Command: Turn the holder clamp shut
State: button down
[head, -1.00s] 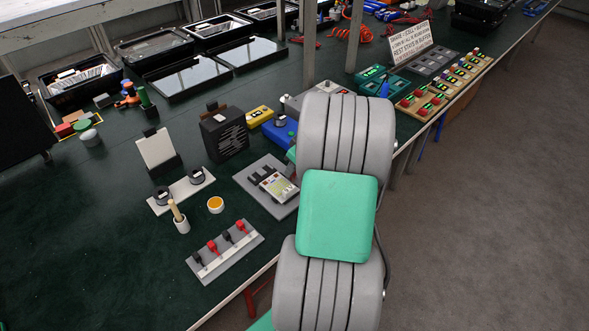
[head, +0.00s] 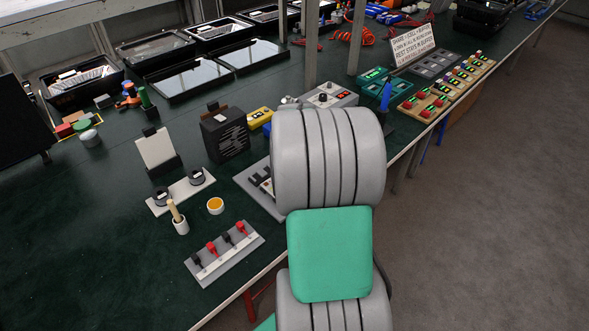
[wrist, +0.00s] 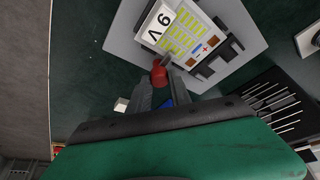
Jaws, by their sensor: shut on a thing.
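The holder is a grey plate (wrist: 125,42) with black brackets (wrist: 218,66), seen in the wrist view. A white block marked "9 V" (wrist: 172,35), with yellow-green cells, lies in it. The clamp shows as a red knob (wrist: 159,74) at the edge of this block, with a short grey piece above it. My gripper (wrist: 164,82) is shut on the red knob, which sits at its fingertips. In the head view my arm hides the gripper and most of the holder; the plate's left edge (head: 246,181) still shows.
A black slatted box (head: 224,136) stands behind the holder on the dark green bench. The bench edge and floor are at the right.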

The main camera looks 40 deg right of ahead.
jog(key=shift+m, duration=0.4)
jog(key=c, duration=1.2)
grip_release()
jog(key=v, duration=0.7)
jog(key=shift+a+r, duration=0.15)
jog(key=shift+r, duration=0.25)
